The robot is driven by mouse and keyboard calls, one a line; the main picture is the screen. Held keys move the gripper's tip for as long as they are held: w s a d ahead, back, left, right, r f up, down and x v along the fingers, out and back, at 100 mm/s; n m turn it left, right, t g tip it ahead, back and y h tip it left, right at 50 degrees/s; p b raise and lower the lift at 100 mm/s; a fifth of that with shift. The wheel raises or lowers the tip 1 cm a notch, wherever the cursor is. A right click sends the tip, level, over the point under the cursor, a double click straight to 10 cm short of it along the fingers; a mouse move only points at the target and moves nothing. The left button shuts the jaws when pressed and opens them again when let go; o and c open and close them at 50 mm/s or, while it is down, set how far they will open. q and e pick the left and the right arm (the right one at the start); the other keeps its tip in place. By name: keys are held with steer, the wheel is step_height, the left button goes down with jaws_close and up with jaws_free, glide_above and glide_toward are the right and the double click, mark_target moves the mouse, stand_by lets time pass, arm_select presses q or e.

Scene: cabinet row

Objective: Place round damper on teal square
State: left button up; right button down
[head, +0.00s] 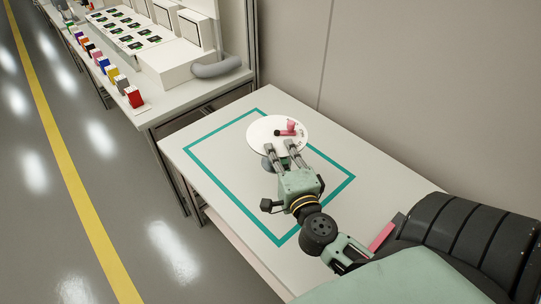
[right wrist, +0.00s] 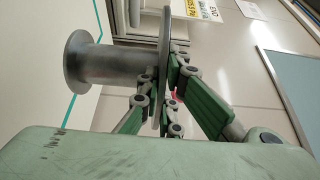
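The round damper (head: 263,130) is a white disc with a red-pink piece on top and a grey metal spool below. In the head view it appears over the area framed by the teal square (head: 220,191), towards its far side. My right gripper (head: 283,150) is shut on the near edge of the disc, with two fingers above it. The right wrist view shows the disc (right wrist: 165,45) edge-on between the fingers (right wrist: 165,90), and the spool (right wrist: 110,66) with its flanged end towards the table. I cannot tell whether the spool touches the table. My left gripper is not in view.
The teal square is an outline on a white table (head: 190,150) against a plain wall. A second bench (head: 165,103) at the upper left holds coloured boxes (head: 112,73) and white equipment. The floor to the left is clear, with a yellow line (head: 68,170).

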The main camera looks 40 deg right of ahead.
steer(key=shift+m+g+h, duration=0.4)
steer(key=shift+m+h, duration=0.3)
steer(key=shift+h, duration=0.2)
steer(key=d, duration=0.1)
steer(key=w+d+f, duration=0.1)
steer(key=d, duration=0.1)
steer(key=w+d+b, duration=0.1)
steer(key=d, duration=0.1)
steer(key=shift+d+f, duration=0.1)
steer(key=shift+f, duration=0.2)
arm_select(q)
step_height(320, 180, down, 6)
steer(key=b, duration=0.4)
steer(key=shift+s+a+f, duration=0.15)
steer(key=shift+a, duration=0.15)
arm_select(e)
steer(key=w+a+f, duration=0.5)
steer(key=w+f, duration=0.4)
steer(key=f, duration=0.1)
steer(key=shift+w+a+f, duration=0.25)
steer(key=shift+a+f, duration=0.05)
steer(key=shift+a, duration=0.1)
arm_select(q)
steer(key=shift+b, duration=0.3)
